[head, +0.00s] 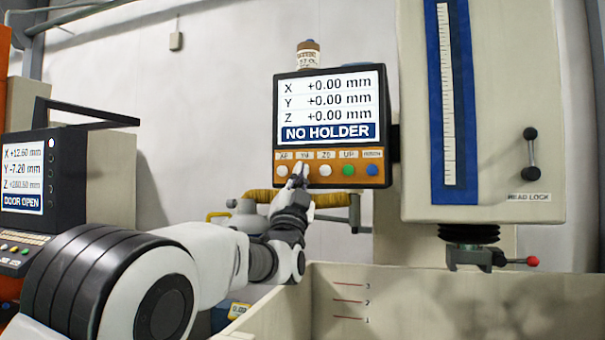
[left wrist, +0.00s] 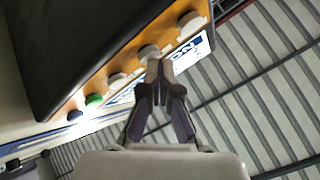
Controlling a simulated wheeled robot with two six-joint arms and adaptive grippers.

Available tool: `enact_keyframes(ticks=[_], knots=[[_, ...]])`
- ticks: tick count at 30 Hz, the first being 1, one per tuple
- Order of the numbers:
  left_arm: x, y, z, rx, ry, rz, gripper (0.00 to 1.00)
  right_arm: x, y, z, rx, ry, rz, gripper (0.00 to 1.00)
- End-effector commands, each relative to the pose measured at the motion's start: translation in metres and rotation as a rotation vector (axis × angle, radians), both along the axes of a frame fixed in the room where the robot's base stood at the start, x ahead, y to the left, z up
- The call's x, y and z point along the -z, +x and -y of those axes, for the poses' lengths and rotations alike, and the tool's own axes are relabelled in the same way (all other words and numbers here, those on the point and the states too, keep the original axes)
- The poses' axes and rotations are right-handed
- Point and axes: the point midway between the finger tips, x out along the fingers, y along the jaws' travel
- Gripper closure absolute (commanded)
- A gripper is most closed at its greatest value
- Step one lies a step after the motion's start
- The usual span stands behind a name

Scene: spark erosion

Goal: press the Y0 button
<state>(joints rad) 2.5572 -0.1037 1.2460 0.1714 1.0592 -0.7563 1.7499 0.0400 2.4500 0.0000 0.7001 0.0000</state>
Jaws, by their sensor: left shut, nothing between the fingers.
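A control panel (head: 280,110) with a lit screen reading +0.00 mm for X, Y and Z and "NO HOLDER" hangs on the machine. Its orange strip carries a row of labelled round buttons. The Y0 button, second from the left, is mostly hidden behind my left gripper (head: 300,168) in the head view. In the left wrist view the pale Y0 button (left wrist: 147,50) shows just beyond the tips of my left gripper (left wrist: 155,64), which is shut and empty. The tips are at or very close to the button; contact cannot be told. My right gripper is not in view.
The X0 button (head: 282,171) and Z0 button (head: 325,170) sit close on either side, then the green UP button (head: 348,170) and a blue button (head: 372,170). A beige tank (head: 400,285) stands below right. Another machine's panel (head: 40,180) is at left.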

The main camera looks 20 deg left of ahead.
Motion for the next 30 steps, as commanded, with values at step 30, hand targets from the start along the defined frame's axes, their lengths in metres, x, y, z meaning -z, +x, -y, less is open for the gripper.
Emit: enact_keyframes(ticks=[30], knots=[[0.000, -0.060, -0.002, 0.000, 0.000, 0.001, 1.00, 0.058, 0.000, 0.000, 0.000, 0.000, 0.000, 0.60]])
